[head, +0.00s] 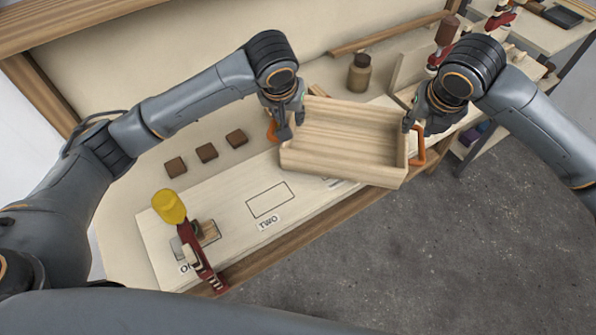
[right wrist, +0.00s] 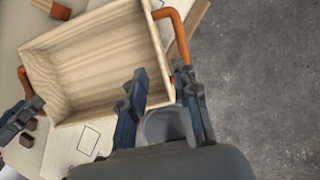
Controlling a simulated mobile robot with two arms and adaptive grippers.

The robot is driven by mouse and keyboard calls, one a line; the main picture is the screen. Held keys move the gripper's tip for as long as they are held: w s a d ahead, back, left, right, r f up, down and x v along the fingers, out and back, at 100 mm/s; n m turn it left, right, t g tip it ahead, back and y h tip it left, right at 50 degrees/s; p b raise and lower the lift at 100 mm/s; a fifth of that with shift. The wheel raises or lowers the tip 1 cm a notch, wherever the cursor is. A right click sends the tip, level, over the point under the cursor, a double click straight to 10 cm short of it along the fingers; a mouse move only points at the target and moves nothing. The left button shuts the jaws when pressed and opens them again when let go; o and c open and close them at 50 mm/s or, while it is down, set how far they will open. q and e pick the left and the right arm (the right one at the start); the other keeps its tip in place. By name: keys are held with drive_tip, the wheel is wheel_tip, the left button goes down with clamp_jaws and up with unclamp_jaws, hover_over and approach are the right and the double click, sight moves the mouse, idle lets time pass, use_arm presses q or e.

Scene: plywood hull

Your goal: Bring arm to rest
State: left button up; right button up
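A shallow pale wooden tray (head: 345,135) with orange handles lies between my two hands in the head view, over the front of the bench. I cannot tell whether it rests on the bench or is held above it. My left gripper (head: 287,122) is at its left end, by the left handle (head: 271,131); its finger gap is unclear. My right gripper (head: 413,117) is at the right end, by the right handle (head: 419,150). In the right wrist view the right gripper (right wrist: 160,95) has its fingers spread apart, one over the tray's inside and one outside, near the handle (right wrist: 172,20).
Several dark blocks (head: 207,152) lie behind a board with the outline marked TWO (head: 270,200). A brown jar (head: 359,73) stands behind the tray. Grey floor (head: 450,270) is clear at right.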

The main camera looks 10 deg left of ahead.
drive_tip(key=shift+v, duration=1.05)
